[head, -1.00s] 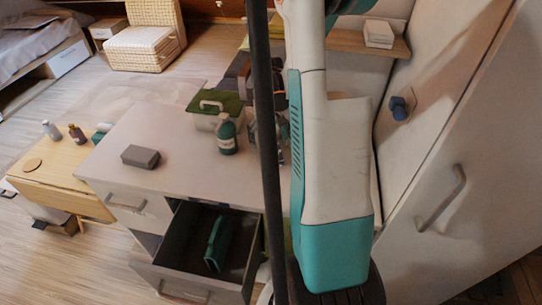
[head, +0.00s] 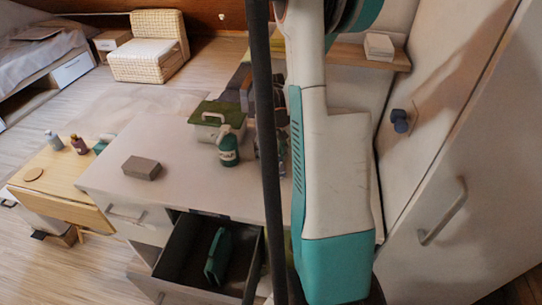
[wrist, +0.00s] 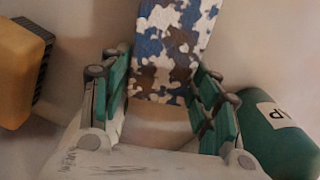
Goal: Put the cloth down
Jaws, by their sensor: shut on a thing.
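My gripper (wrist: 163,78) shows in the wrist view, its two green-padded fingers on either side of a cloth. The cloth (wrist: 172,45) has a patchy blue, brown and white pattern. My gripper is shut on it, and the cloth reaches up past the fingertips to the top edge of the view. Its far end is out of view. In the head view my arm fills the middle right, and neither the gripper nor the cloth can be made out there.
A yellow sponge-like block (wrist: 20,72) and a green labelled bottle (wrist: 278,140) flank the gripper. The desk (head: 180,185) holds a grey block (head: 141,168), a teal bottle (head: 228,148) and a green-lidded box (head: 208,122). An open drawer (head: 180,265) holds a green object (head: 217,256).

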